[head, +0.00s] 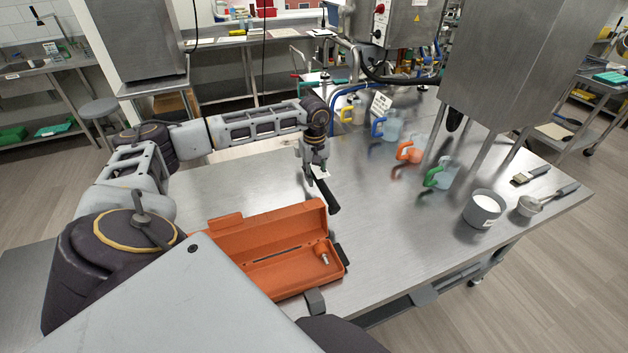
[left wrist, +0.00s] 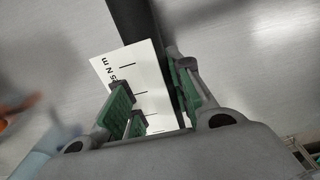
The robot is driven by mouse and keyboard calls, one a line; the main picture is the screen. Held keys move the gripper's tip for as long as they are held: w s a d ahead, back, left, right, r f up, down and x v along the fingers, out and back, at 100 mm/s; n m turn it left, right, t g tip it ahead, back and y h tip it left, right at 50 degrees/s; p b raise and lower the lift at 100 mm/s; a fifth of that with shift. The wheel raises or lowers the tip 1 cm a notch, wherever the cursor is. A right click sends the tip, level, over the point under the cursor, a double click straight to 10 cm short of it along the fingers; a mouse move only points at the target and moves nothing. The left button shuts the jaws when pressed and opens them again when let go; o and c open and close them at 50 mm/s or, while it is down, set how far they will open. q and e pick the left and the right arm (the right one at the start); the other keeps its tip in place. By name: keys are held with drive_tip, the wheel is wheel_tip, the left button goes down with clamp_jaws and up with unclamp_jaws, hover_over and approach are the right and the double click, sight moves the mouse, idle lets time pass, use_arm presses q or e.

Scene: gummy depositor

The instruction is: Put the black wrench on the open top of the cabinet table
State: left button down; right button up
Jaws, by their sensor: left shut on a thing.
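My left gripper (head: 317,168) is over the steel table, beyond the orange toolbox. It is shut on the black wrench (head: 328,197), whose dark handle slants down towards the toolbox. In the left wrist view, the green-padded fingers (left wrist: 152,98) are on either side of the wrench (left wrist: 133,22) and a white printed label. The label reads partly "5 N m". The rest of the wrench is hidden by the gripper. The cabinet table's open top cannot be made out for certain. My right gripper is not in view.
The open orange toolbox (head: 262,232) lies at the table's near edge with a small metal piece (head: 325,258) inside. Orange (head: 409,152), green-handled (head: 438,176) and blue-handled jugs stand to the right, by a grey pot (head: 483,208). The steel table (head: 390,240) is clear right of the toolbox.

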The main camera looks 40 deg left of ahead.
sight(314, 192)
use_arm(q)
drive_tip(key=shift+f, duration=0.1)
drive_tip(key=shift+f+b, duration=0.5)
drive_tip(key=shift+f, duration=0.15)
wheel_tip(314, 192, down, 2)
drive_tip(key=shift+f+b, duration=0.25)
drive_tip(key=shift+b, duration=0.45)
drive_tip(key=shift+f, duration=0.45)
drive_tip(key=shift+f+b, duration=0.1)
drive_tip(key=shift+b, duration=0.2)
drive_tip(key=c, duration=1.6)
unclamp_jaws()
drive_tip(key=o, duration=0.3)
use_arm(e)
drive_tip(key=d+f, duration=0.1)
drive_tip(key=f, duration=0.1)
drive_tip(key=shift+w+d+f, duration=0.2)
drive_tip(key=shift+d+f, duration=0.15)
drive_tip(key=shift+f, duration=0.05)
use_arm(q)
drive_tip(key=shift+o, duration=0.2)
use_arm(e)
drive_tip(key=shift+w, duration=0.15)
